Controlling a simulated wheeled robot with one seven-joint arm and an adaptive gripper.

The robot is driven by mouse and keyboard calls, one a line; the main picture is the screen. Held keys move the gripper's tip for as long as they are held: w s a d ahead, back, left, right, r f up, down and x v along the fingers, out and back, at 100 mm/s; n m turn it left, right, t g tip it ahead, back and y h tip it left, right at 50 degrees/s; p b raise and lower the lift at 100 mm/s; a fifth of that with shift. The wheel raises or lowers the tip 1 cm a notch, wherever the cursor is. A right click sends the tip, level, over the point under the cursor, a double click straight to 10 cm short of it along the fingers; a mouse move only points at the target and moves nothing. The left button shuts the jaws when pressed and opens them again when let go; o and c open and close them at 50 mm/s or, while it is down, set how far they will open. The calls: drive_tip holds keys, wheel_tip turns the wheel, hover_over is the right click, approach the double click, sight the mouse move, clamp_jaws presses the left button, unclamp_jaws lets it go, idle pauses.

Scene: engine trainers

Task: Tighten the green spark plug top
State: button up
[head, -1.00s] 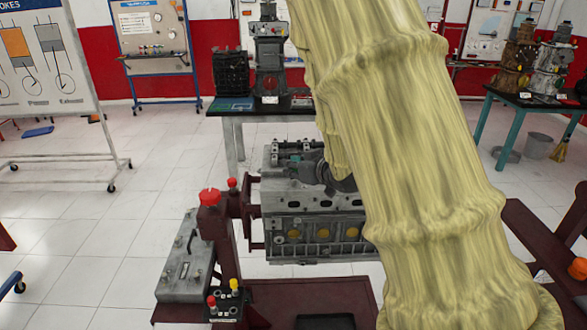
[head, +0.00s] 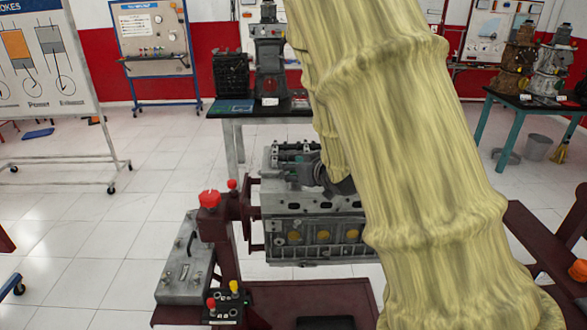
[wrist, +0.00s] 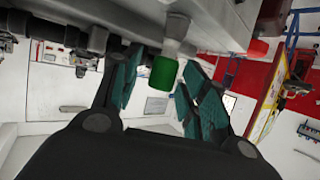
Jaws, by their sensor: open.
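The green spark plug top (wrist: 164,73) shows in the wrist view as a short green cylinder on a pale stem. The stem comes out of the grey engine body at the top of that view. My gripper (wrist: 160,88) is open, with one teal-padded finger on each side of the green top. Neither finger appears to touch it. In the head view, my arm covers part of the grey engine block (head: 312,228). The gripper's tip is a dark shape at the engine's upper part, and the green top cannot be made out there.
The engine sits on a dark red stand (head: 285,295) with a red knob (head: 209,198) at its left. A table (head: 290,108) with engine parts stands behind. Open tiled floor lies to the left.

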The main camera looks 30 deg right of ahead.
drive_tip(key=v, duration=0.7)
drive_tip(key=shift+s, duration=0.2)
drive_tip(key=shift+r, duration=0.1)
idle(0.4)
